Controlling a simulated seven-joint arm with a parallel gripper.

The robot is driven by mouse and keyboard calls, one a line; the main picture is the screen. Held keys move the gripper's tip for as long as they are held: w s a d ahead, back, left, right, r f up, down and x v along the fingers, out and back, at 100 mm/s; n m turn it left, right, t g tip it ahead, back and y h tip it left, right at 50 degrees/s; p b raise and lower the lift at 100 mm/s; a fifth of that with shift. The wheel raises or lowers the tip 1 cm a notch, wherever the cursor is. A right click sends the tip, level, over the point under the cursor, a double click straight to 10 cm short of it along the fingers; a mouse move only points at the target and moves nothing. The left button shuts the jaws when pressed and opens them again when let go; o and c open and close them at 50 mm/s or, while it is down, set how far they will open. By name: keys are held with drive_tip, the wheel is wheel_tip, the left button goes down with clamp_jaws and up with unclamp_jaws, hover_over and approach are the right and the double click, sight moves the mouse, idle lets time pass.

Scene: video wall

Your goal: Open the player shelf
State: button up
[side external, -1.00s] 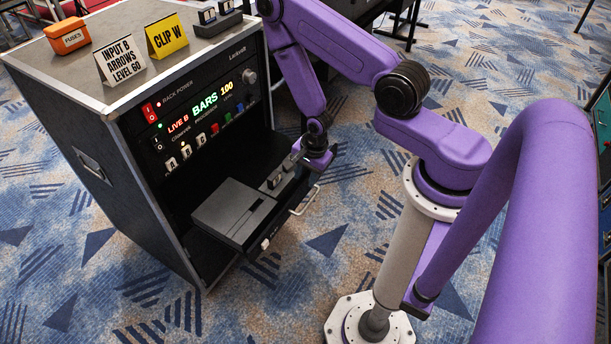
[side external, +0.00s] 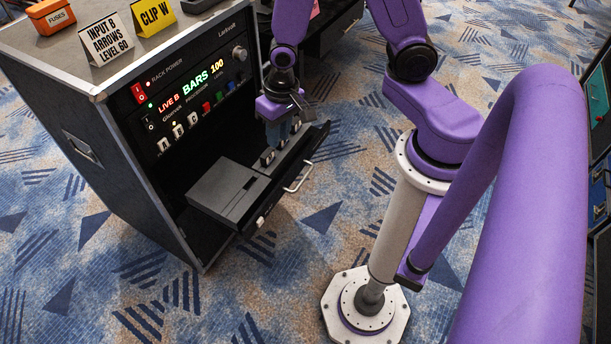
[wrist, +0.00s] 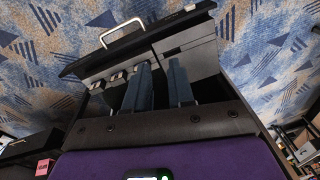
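The player shelf (side external: 232,228) sticks out of the lower front of the rack case (side external: 136,187), with its metal handle (side external: 299,178) on the front edge. A grey player box (side external: 228,190) and several small black cartridges with white labels (side external: 268,157) are on it. My gripper (side external: 280,143) points down over the shelf, behind the handle and among the cartridges. In the wrist view, my gripper (wrist: 160,64) has its two blue-grey fingers apart, with a gap between them. I cannot tell whether a finger touches a cartridge. The handle (wrist: 122,31) is clear of the fingers.
Above the shelf are a red rack power switch (side external: 139,92), coloured buttons and a knob (side external: 239,54). Signs reading "INPUT B ARROWS LEVEL 60" (side external: 106,39) and "CLIP W" (side external: 155,17), and an orange fuses box (side external: 51,16), stand on top. Carpet before the shelf is clear.

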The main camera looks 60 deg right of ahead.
drive_tip(key=s+r+n+g+h, duration=0.1)
drive_tip(key=s+r+n+g, duration=0.2)
drive_tip(key=s+r+n, duration=0.75)
drive_tip(key=w+d+f+m+g+y, duration=0.55)
drive_tip(key=w+d+f+m, duration=0.25)
drive_tip(key=w+d+f, duration=0.55)
drive_tip(key=s+d+f+m+t+y, duration=0.2)
drive_tip(key=d+f+m+t+y, duration=0.25)
drive_tip(key=d+f+y, duration=0.4)
drive_tip(key=m+t+y, duration=0.1)
drive_tip(key=m+t, duration=0.5)
drive_tip(key=t, duration=0.2)
approach(309, 173)
drive_tip(key=x, duration=1.1)
drive_tip(key=shift+w+a+f, duration=0.1)
drive_tip(key=shift+a, duration=0.15)
